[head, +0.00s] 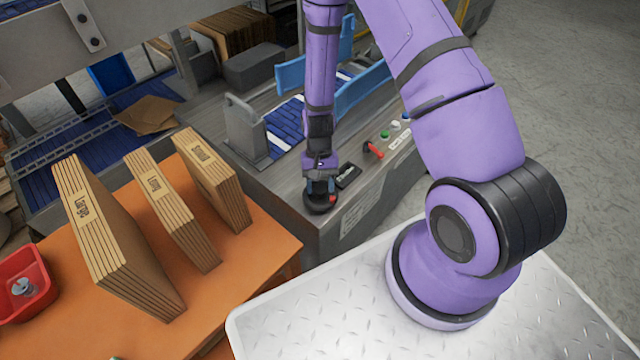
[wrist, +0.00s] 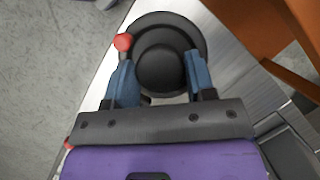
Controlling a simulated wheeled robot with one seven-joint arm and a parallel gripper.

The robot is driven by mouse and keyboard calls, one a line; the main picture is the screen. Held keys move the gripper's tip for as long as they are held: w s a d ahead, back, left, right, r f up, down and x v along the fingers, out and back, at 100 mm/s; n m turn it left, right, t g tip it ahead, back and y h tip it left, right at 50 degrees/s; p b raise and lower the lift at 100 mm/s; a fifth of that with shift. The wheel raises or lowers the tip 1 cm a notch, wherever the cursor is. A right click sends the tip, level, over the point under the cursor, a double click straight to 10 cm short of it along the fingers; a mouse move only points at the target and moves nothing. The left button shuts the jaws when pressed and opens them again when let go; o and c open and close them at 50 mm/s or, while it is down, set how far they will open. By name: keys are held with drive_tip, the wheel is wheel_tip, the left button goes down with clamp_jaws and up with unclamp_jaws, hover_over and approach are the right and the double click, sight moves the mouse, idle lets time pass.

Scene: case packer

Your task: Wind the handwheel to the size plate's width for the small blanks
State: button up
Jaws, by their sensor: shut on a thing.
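The black handwheel (head: 318,207) lies flat at the near corner of the grey machine. It also shows in the wrist view (wrist: 160,22), where its red knob (wrist: 123,42) is at the upper left of my gripper. My gripper (head: 321,186) points down at the wheel. In the wrist view its two blue fingers (wrist: 158,78) are shut on the wheel's raised hub, one on each side. A small black display (head: 348,175) sits beside the wheel; its reading is too small to make out. A white size plate (head: 361,212) is on the machine's side, its text unreadable here.
An orange table (head: 262,262) at the left holds stacks of blanks marked Large (head: 110,235), a middle one (head: 170,210) and Small (head: 214,178). A red bin (head: 25,285) stands at its edge. Blue guide rails (head: 362,90) stand behind.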

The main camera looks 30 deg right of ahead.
idle(0.3)
drive_tip(key=o, duration=0.9)
drive_tip(key=v, duration=1)
drive_tip(key=shift+r, duration=0.4)
drive_tip(key=shift+w+d, duration=0.1)
drive_tip(key=shift+d, duration=0.05)
